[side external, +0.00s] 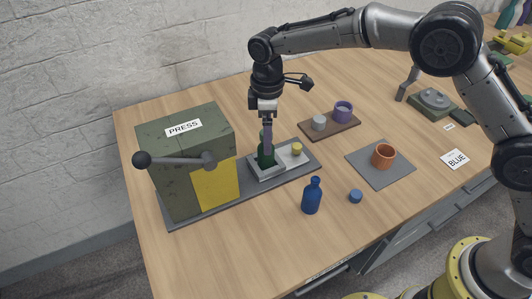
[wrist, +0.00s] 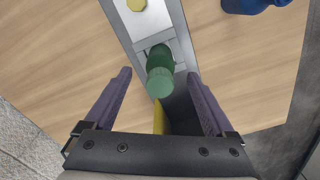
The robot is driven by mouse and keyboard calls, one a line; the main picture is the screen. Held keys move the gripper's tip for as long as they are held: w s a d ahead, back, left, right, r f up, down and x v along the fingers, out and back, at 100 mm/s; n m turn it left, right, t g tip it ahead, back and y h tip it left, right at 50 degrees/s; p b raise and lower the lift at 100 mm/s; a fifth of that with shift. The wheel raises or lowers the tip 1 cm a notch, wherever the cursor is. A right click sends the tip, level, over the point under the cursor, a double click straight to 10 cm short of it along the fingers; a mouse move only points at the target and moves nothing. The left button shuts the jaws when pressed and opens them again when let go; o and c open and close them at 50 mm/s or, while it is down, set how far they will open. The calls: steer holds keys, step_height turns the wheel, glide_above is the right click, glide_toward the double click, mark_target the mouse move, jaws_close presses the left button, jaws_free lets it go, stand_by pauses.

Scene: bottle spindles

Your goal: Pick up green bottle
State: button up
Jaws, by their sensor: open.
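The green bottle (wrist: 160,62) stands upright in a holder on the grey metal base, seen from above in the wrist view. Its lower part also shows in the side view (side external: 266,162), partly hidden behind my purple fingers. My gripper (wrist: 160,75) is open, pointing down, with one finger on each side of the bottle's cap in the picture. A gap shows between each finger and the bottle in the wrist view. I cannot tell exactly how far down the bottle the fingertips reach.
A green press (side external: 185,160) with a grey lever (side external: 178,160) stands left of the bottle. A yellow piece (side external: 296,148) sits right of it. A blue bottle (side external: 312,195) and blue cap (side external: 355,196) stand in front. An orange cup (side external: 383,156) and wooden tray (side external: 329,125) lie right.

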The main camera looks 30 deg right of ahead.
step_height(320, 180, down, 5)
steer(key=shift+a+f, duration=0.1)
steer(key=shift+a, duration=0.05)
steer(key=shift+w, duration=0.1)
jaws_close()
stand_by(0.4)
